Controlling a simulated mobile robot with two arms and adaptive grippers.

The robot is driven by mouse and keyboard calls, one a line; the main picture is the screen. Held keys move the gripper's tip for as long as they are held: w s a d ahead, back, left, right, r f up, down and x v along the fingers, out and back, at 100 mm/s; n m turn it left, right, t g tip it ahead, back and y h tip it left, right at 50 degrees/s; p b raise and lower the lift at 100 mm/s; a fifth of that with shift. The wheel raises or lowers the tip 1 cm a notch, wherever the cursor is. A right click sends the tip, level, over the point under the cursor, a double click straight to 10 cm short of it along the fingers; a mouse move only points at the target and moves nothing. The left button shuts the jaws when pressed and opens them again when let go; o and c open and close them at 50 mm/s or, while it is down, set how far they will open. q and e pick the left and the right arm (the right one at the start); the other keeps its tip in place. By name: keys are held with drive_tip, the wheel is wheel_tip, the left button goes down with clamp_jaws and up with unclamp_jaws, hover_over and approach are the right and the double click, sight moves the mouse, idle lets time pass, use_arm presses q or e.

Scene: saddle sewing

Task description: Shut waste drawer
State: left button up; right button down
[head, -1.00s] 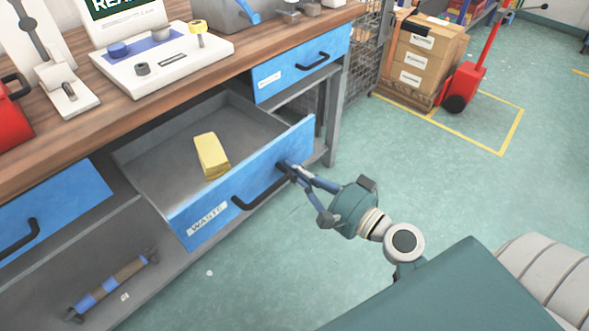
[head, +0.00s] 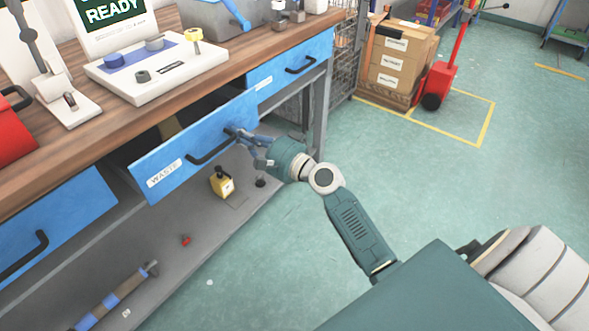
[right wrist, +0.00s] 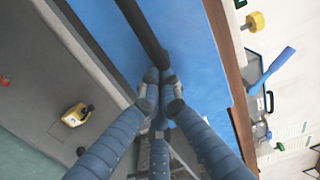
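The blue waste drawer (head: 200,140), labelled WASTE, stands partly open under the wooden worktop, with a dark gap behind its front panel. My right gripper (head: 236,134) is at the right end of the drawer's black handle (head: 210,152). In the right wrist view, its blue fingers (right wrist: 160,88) come together on the end of the black handle bar (right wrist: 145,32). My left gripper is not in view.
A yellow container (head: 222,184) and a striped tool (head: 118,298) are on the lower shelf (head: 200,240). The green floor in front is clear.

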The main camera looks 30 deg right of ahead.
drive_tip(key=b+x, duration=0.1)
drive_tip(key=x, duration=0.5)
drive_tip(key=shift+w+f, duration=0.1)
drive_tip(key=shift+w, duration=0.05)
drive_tip(key=shift+w+a, duration=0.2)
drive_tip(key=shift+w, duration=0.4)
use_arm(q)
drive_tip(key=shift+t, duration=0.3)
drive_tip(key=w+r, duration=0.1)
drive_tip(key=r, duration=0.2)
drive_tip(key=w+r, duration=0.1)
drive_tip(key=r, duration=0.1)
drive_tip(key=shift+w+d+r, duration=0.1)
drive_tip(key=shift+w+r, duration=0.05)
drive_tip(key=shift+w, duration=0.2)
use_arm(e)
drive_tip(key=shift+r, duration=0.3)
